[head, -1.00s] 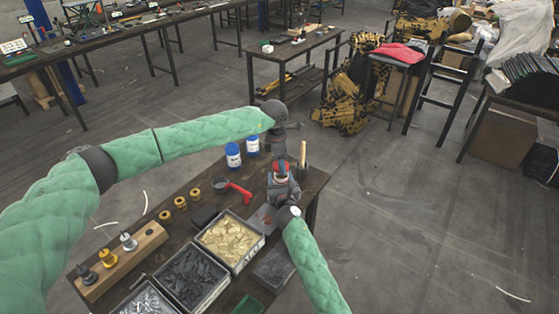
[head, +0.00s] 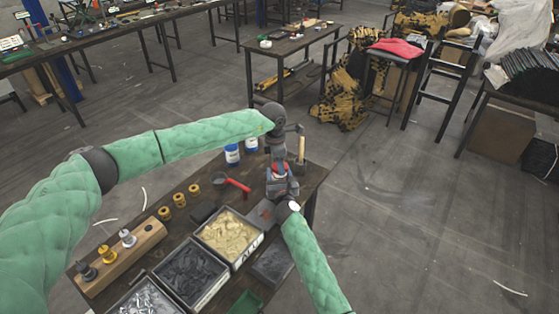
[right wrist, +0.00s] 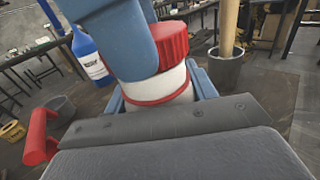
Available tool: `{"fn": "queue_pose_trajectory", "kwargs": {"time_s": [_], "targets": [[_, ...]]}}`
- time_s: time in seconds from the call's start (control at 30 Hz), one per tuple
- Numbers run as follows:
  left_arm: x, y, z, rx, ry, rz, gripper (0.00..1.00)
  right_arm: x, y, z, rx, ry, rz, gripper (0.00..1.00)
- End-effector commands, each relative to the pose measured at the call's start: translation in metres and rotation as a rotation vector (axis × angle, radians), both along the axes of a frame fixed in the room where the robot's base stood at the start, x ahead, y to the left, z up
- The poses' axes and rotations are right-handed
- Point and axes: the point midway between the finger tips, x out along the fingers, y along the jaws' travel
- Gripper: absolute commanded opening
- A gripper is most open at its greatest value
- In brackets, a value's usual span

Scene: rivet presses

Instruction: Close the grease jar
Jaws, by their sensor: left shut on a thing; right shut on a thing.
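The grease jar (right wrist: 165,84) is white with a red band low on its body. It stands upright in the right wrist view. Its red ribbed lid (right wrist: 173,46) sits on top of the white body; whether it is fully tight cannot be told. My left gripper (right wrist: 143,50) comes down from above, its blue fingers shut on the lid and hiding its left part. My right gripper (right wrist: 160,98) is shut around the jar's body from the near side. In the head view my left gripper (head: 279,178) is directly above my right gripper (head: 281,192), and together they mostly hide the jar.
A dark pot (right wrist: 225,68) with a wooden handle stands close right of the jar. Blue bottles (head: 232,155) stand behind left. A red-handled tool (head: 238,185), brass rings (head: 179,199) and bins of parts (head: 228,235) occupy the bench left and in front.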

Motion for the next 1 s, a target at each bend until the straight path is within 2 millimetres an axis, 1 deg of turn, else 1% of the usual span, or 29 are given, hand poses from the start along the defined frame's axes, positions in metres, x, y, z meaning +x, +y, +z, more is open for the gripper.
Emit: {"fn": "queue_pose_trajectory", "kwargs": {"time_s": [0.57,1.0], "targets": [[0.0001,0.0002,-0.0021,0.000,0.000,0.000,0.29,-0.0002,-0.0003,-0.0008,0.000,0.001,0.000,0.15],[0.0002,0.0003,-0.0085,0.001,0.000,0.000,0.29,-0.0002,-0.0003,-0.0009,0.000,0.001,0.000,0.15]]}}
